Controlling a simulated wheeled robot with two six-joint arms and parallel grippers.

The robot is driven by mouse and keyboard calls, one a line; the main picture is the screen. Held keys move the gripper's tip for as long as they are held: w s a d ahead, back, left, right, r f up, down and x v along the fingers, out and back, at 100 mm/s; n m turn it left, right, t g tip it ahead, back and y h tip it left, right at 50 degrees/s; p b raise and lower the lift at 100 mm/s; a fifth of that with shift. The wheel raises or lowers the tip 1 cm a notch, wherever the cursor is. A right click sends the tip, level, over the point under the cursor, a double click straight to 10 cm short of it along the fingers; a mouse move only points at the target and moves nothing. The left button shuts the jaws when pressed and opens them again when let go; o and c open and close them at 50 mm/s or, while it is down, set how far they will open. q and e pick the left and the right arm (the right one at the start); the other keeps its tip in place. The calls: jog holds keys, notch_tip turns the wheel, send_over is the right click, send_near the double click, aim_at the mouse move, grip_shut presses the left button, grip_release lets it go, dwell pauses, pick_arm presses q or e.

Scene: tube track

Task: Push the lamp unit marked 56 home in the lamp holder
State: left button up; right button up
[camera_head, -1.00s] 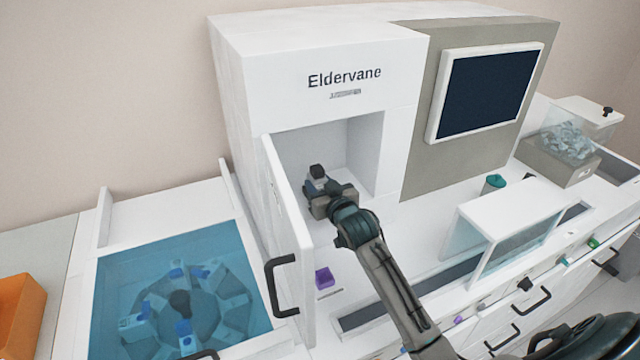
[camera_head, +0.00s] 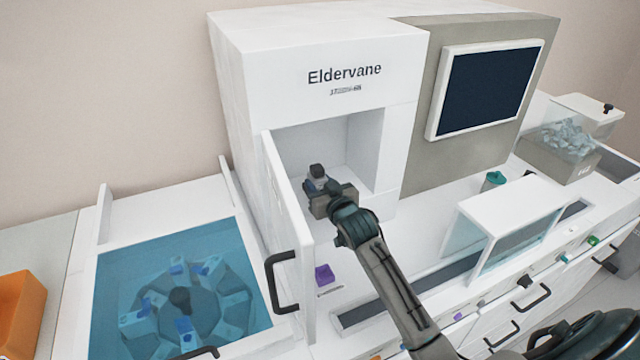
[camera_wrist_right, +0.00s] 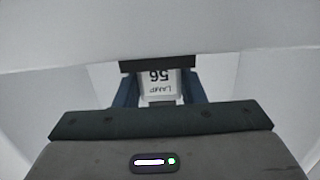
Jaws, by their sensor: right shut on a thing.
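My right gripper (camera_head: 322,186) reaches into the open bay of the white Eldervane machine. In the wrist view its dark jaws (camera_wrist_right: 160,95) are shut on the lamp unit. In the head view a small dark and grey piece (camera_head: 317,172) shows just beyond the gripper. The lamp holder cannot be clearly told apart behind the gripper, so I cannot tell how deep the unit sits. My left gripper is not in view.
The open white door (camera_head: 287,235) with a black handle stands close left of my arm. A clear-sided white cover (camera_head: 510,225) stands at right. A blue-covered carousel (camera_head: 180,300) is at left.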

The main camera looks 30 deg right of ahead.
jog(key=o, duration=1.2)
jog(key=shift+s+f+b, duration=0.15)
jog(key=shift+s+b, duration=0.15)
jog(key=shift+s, duration=0.25)
jog(key=shift+s+a+r+b, duration=0.15)
jog(key=shift+s+b, duration=0.3)
jog(key=shift+s, duration=1.15)
jog(key=shift+s+a+r+b, duration=0.1)
jog(key=shift+s+r+b, duration=0.3)
jog(key=shift+s, duration=1.25)
jog(key=shift+s+a+r+b, duration=0.1)
jog(key=shift+s+b, duration=0.45)
jog(key=shift+s, duration=1.05)
jog(key=shift+f, duration=0.1)
